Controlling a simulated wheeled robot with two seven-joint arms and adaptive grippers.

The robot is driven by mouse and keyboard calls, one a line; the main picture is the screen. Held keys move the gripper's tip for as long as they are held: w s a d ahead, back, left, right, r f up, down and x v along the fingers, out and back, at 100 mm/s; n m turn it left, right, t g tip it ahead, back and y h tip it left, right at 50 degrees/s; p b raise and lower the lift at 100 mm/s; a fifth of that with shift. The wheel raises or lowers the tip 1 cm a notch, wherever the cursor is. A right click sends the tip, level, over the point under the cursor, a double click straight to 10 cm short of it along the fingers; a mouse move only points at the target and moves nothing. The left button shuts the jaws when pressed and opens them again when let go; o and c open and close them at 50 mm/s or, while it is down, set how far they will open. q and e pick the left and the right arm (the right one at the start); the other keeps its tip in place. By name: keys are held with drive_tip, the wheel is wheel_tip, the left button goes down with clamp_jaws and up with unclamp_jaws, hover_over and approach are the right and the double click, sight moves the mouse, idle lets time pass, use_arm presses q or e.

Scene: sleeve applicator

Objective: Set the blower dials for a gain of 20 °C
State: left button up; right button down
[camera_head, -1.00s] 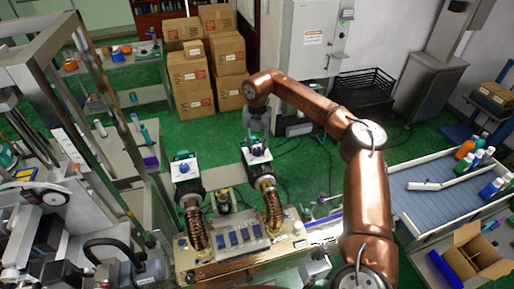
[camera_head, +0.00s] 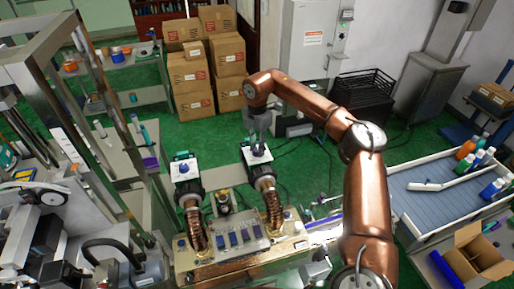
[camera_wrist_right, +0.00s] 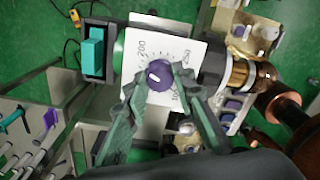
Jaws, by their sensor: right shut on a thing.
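Two blowers with white dial plates stand side by side in the head view. The right dial plate (camera_head: 247,160) has a small purple-blue knob under my right gripper (camera_head: 259,143). In the right wrist view my right gripper (camera_wrist_right: 160,79) is shut on this purple dial knob (camera_wrist_right: 159,83), one finger on each side. The white plate (camera_wrist_right: 134,62) carries a printed scale; 200 and 250 can be read, and other figures are partly hidden by the fingers. A white mark shows on the knob's left side. The left dial (camera_head: 184,169) has nothing touching it. My left gripper is not in view.
A teal switch (camera_wrist_right: 93,52) sits beside the gripped dial. Coppery ducts run from the blowers to a brass-coloured machine with a panel (camera_head: 232,240) of several blue switches. A metal frame (camera_head: 85,120) stands at the left, a bottle tray (camera_head: 415,216) at the right.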

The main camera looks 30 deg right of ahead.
sight(257, 149)
idle(0.3)
drive_tip(key=c, duration=1.6)
unclamp_jaws()
wheel_tip(257, 149, up, 12)
drive_tip(key=shift+w, duration=0.1)
